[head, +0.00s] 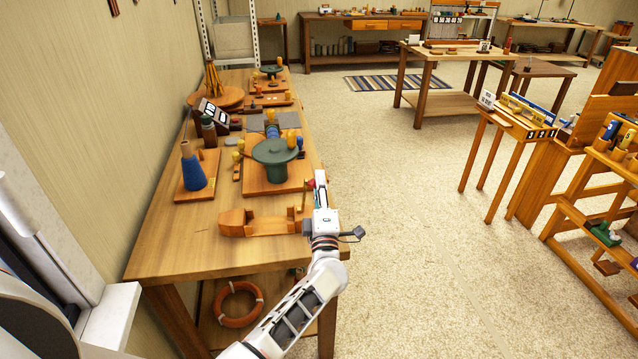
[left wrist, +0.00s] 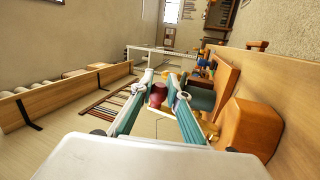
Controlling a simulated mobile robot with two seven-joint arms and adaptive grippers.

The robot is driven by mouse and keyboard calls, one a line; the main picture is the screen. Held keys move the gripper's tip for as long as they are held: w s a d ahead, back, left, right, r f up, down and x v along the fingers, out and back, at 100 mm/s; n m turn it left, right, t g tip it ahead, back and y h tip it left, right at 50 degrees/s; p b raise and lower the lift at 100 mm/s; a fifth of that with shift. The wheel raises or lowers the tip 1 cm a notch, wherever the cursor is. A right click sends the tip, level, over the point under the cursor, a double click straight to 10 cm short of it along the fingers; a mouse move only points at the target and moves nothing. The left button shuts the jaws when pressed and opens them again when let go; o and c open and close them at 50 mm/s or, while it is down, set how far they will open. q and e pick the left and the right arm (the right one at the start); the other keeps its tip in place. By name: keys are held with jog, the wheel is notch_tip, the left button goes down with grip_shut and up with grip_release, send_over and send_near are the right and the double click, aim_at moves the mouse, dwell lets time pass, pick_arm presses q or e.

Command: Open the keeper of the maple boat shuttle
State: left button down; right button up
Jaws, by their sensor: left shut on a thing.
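The maple boat shuttle (head: 268,226) lies on the near end of the long wooden bench, close to its right edge. Its orange-brown wood also shows in the left wrist view (left wrist: 250,128). A thin brass part (head: 299,208) rises at its right end, and a red knob (head: 311,184) shows just beyond it, beside my fingers. My left gripper (head: 321,183) is at the bench edge, to the right of the shuttle. In the left wrist view its fingers (left wrist: 160,92) are closed around the red knob (left wrist: 157,95), apparently the keeper's. My right gripper is not in view.
A board with a green round-topped device (head: 277,152) stands behind the shuttle. A blue yarn cone (head: 193,170) stands on a board to the left. An orange ring (head: 238,304) hangs or rests below the bench. The floor to the right is clear up to a small stand (head: 517,120).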

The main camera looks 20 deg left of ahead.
pick_arm(q)
jog(key=c, duration=1.9)
grip_release()
jog(key=v, duration=1.2)
